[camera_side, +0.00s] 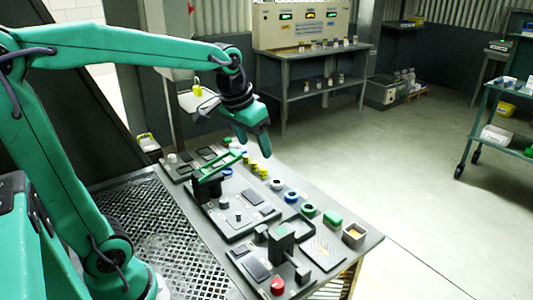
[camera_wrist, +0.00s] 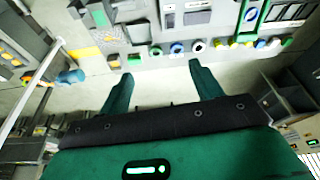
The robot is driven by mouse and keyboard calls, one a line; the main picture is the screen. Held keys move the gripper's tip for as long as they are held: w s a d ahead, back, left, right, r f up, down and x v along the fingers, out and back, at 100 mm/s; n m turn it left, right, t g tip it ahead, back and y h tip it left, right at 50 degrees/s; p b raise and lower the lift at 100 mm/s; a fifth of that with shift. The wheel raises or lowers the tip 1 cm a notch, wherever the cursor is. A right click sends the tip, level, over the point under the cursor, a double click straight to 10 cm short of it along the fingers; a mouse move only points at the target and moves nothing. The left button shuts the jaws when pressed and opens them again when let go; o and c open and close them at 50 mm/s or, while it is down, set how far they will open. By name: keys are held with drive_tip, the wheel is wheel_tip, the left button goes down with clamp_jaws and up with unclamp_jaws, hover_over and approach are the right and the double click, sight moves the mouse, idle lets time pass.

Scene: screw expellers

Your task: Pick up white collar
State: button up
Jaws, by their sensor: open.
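The white collar (camera_side: 277,184) lies on the bench top, in the row of small parts along its right edge in the side view. It looks like a short white ring with a dark hole, and it also shows in the wrist view (camera_wrist: 198,46), just beyond my right fingertip. My gripper (camera_side: 254,146) is open and empty, held well above the bench and up and left of the collar in the side view. In the wrist view the gap between my fingers (camera_wrist: 161,69) faces the row, with nothing between them.
A blue-and-white ring (camera_side: 291,195) sits beside the collar, then a green ring (camera_side: 308,210). Yellow parts (camera_side: 262,172) lie on its other side. Dark fixtures and a green lever (camera_side: 218,164) stand on the bench (camera_side: 345,262) behind the row. Open floor (camera_side: 400,170) lies beyond the bench.

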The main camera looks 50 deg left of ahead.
drive_tip(key=w+a+f+n+g, duration=0.1)
drive_tip(key=w+a+f, duration=0.25)
drive_tip(key=w, duration=0.25)
drive_tip(key=w+a+f+g, duration=0.1)
drive_tip(key=w+a+f, duration=0.25)
drive_tip(key=w, duration=0.25)
drive_tip(key=shift+n+g, duration=0.7)
drive_tip(key=shift+g, duration=0.1)
drive_tip(key=shift+w+a+f, duration=1.2)
drive_tip(key=shift+a+f, duration=0.1)
drive_tip(key=shift+f, duration=2)
drive_tip(key=shift+w+a+f, duration=1.2)
drive_tip(key=shift+a+f, duration=0.1)
drive_tip(key=shift+f, duration=2)
drive_tip(key=shift+w+a+f, duration=1.2)
drive_tip(key=shift+a+f, duration=0.1)
drive_tip(key=shift+f, duration=2)
drive_tip(key=c, duration=1.1)
